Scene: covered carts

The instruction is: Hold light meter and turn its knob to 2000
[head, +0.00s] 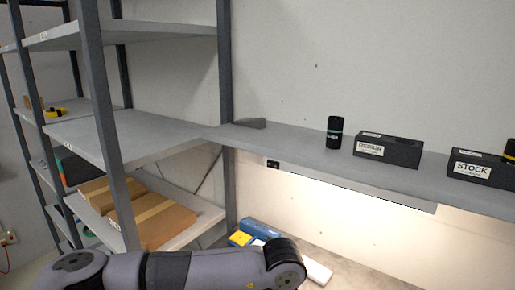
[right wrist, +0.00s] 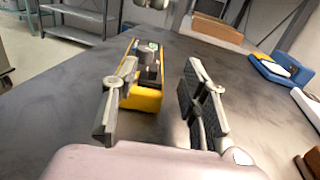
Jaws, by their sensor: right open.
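A yellow-edged device with a dark and grey face, which looks like the light meter (right wrist: 147,98), lies on the dark table in the right wrist view. My right gripper (right wrist: 162,78) is open, its two fingers apart. In the picture the device shows between the fingers, nearer the left one, which partly covers it. I cannot tell whether that finger touches it. The knob and its setting are too small to read. In the head view an arm of mine crosses the bottom edge; no gripper shows there.
The dark table (right wrist: 60,108) is bare to the left. A blue item (right wrist: 281,69) and a brown block (right wrist: 213,29) lie farther back. In the head view, a wall shelf (head: 290,146) holds a black cylinder (head: 334,133) and dark boxes (head: 388,150); a rack (head: 85,135) stands left.

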